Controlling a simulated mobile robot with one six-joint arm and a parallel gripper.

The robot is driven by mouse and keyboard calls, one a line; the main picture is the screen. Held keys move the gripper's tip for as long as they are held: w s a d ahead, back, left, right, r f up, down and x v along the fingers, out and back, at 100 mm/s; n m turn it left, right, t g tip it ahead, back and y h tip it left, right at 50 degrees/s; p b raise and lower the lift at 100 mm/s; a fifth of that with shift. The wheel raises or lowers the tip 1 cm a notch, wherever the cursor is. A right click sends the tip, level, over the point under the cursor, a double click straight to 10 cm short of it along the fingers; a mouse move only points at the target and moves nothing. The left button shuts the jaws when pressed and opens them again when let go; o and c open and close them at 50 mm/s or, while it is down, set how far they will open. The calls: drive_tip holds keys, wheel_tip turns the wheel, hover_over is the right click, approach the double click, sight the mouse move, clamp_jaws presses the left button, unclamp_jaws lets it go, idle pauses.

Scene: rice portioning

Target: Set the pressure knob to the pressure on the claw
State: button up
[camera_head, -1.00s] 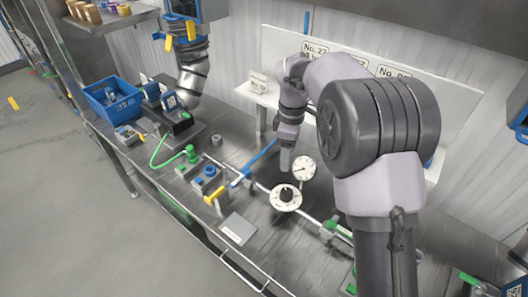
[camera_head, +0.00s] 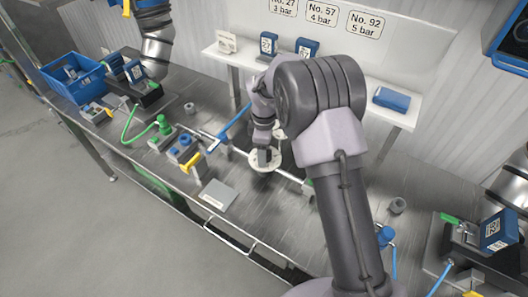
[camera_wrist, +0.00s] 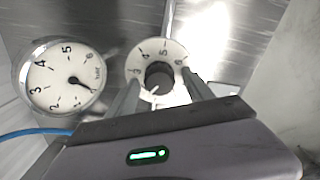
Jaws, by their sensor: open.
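The pressure knob is a dark round knob (camera_wrist: 159,76) in a white dial ring (camera_wrist: 143,52), numbered 3 to 6 where I can read it. The dial also shows in the head view (camera_head: 255,165), partly covered by my gripper. My gripper (camera_wrist: 161,80) is open, pointing down at the knob, with one finger on each side of it; I cannot tell whether they touch it. The pressure gauge (camera_wrist: 62,68) is left of the dial, its needle toward the low end, lower right. Wall signs (camera_head: 322,14) pair No. 27 with 3 bar, No. 57 with 4 bar, No. 92 with 5 bar. Which label marks the claw is unclear.
A shelf (camera_head: 232,57) behind the bench holds labelled blue blocks (camera_head: 307,47) and another blue block (camera_head: 391,99). Left on the bench are a blue bin (camera_head: 80,86), a green fitting (camera_head: 163,124) and a yellow-handled valve (camera_head: 190,162). A grey plate (camera_head: 217,194) lies at the front edge.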

clamp_jaws()
